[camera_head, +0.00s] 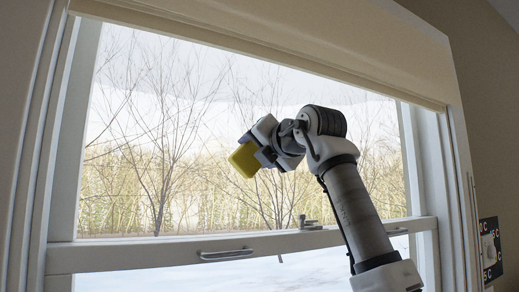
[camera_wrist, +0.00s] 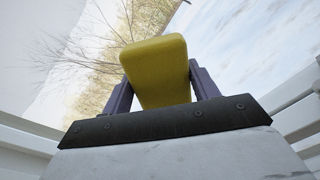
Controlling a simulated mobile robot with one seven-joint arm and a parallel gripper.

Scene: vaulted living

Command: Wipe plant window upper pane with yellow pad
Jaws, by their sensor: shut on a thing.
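The yellow pad (camera_head: 243,160) is held in my gripper (camera_head: 262,152), in front of the window's upper pane (camera_head: 200,110). In the wrist view the pad (camera_wrist: 158,70) sits between the two purple fingers of my gripper (camera_wrist: 162,88), which are shut on it. In the head view the pad is near the middle of the pane, a little left of my wrist. I cannot tell whether the pad touches the glass. Bare trees, dry grass and snow show through the pane.
The sash rail (camera_head: 240,247) runs below the upper pane, with a metal handle (camera_head: 226,254) and a latch (camera_head: 309,222) on it. A blind or valance (camera_head: 330,35) crosses the top. The frame's left side (camera_head: 70,140) and right side (camera_head: 436,150) bound the pane. A dark patterned panel (camera_head: 490,250) is at the right.

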